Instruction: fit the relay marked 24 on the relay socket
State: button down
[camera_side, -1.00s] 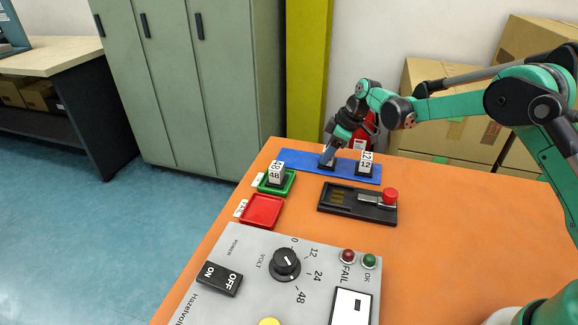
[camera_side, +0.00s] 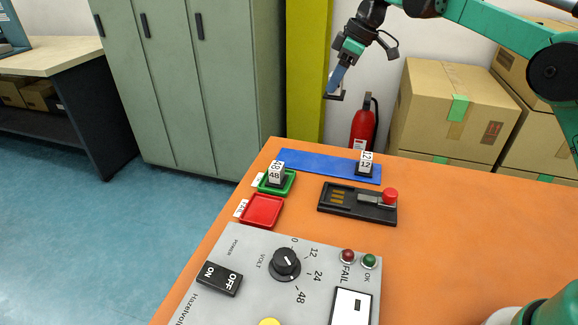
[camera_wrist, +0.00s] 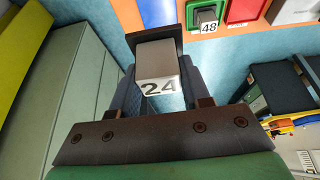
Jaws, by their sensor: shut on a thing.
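My gripper (camera_side: 335,84) is raised well above the back of the orange table and is shut on the relay marked 24. The relay marked 24 (camera_wrist: 158,70) shows in the wrist view as a grey block with a dark plate at its far end, its number facing the camera. In the side view it is mostly hidden by the fingers. The relay socket (camera_side: 340,198), a black base with brass-coloured contacts and a red-knobbed lever (camera_side: 389,196) at its right end, lies on the table, apart from my gripper. No relay sits on its contacts.
A relay marked 12 (camera_side: 366,164) stands on the blue strip (camera_side: 317,163). A relay marked 48 (camera_side: 275,175) stands in the green tray (camera_side: 289,186). An empty red tray (camera_side: 262,210) is beside it. A grey test panel (camera_side: 245,262) fills the front.

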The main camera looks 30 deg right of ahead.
jog(key=shift+a+r, duration=0.1)
jog(key=shift+r, duration=1.05)
jog(key=shift+s+a+f, duration=0.8)
jog(key=shift+s+f, duration=0.95)
jog(key=shift+f, duration=1.3)
jog(key=shift+s+a+f, duration=0.8)
jog(key=shift+s+f, duration=1)
jog(key=shift+f, duration=1.2)
jog(key=shift+s+a+f, duration=0.8)
jog(key=shift+s+f, duration=0.95)
jog(key=shift+f, duration=1.3)
jog(key=shift+f, duration=0.2)
jog(key=shift+c, duration=1.7)
grip_release()
